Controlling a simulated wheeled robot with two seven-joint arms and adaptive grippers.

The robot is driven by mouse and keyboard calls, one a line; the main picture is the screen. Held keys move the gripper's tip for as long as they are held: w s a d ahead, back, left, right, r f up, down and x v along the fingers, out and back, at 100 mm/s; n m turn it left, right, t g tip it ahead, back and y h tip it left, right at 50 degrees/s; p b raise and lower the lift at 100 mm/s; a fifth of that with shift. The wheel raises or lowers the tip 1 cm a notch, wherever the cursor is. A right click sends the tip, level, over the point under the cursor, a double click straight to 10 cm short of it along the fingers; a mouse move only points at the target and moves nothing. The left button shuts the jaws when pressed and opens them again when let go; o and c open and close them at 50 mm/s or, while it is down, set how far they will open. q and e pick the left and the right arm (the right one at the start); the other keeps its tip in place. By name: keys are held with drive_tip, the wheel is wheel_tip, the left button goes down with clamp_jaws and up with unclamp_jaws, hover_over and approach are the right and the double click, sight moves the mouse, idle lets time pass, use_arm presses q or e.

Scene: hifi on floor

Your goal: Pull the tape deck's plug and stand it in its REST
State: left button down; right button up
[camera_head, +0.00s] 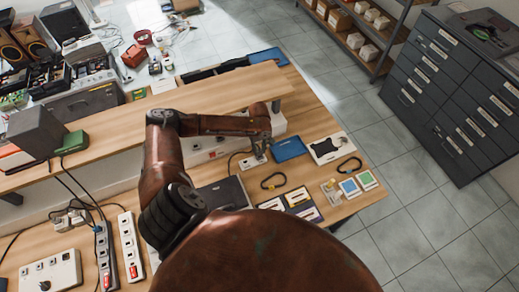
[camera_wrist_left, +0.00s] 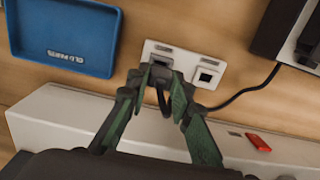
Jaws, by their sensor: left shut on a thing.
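My left gripper (camera_head: 262,150) is shut on a dark plug (camera_wrist_left: 160,72), seen between its fingertips (camera_wrist_left: 163,82) in the left wrist view. The plug is at the left square of a small white plate (camera_wrist_left: 185,62). I cannot tell whether it is seated there or just above it. The plate's right square (camera_wrist_left: 207,75) is open, and its labels are too small to read. A black cable (camera_wrist_left: 245,92) runs from the gripper area to a dark device (camera_wrist_left: 285,30), perhaps the tape deck, which also shows in the head view (camera_head: 222,192). My right gripper is not in view.
A blue tray (camera_wrist_left: 65,35) marked OLD PARTS lies beside the plate. A long white strip with a red switch (camera_wrist_left: 258,142) runs close by, below the wooden shelf (camera_head: 200,97). Black loops, cards and small boxes (camera_head: 366,180) lie near the table's edge.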

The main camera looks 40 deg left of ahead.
use_arm(q)
drive_tip(key=shift+p, duration=0.3)
idle(0.6)
drive_tip(key=shift+f, duration=0.5)
idle(0.6)
drive_tip(key=shift+f, duration=0.35)
drive_tip(key=shift+f, duration=0.1)
idle(0.6)
drive_tip(key=c, duration=1.6)
unclamp_jaws()
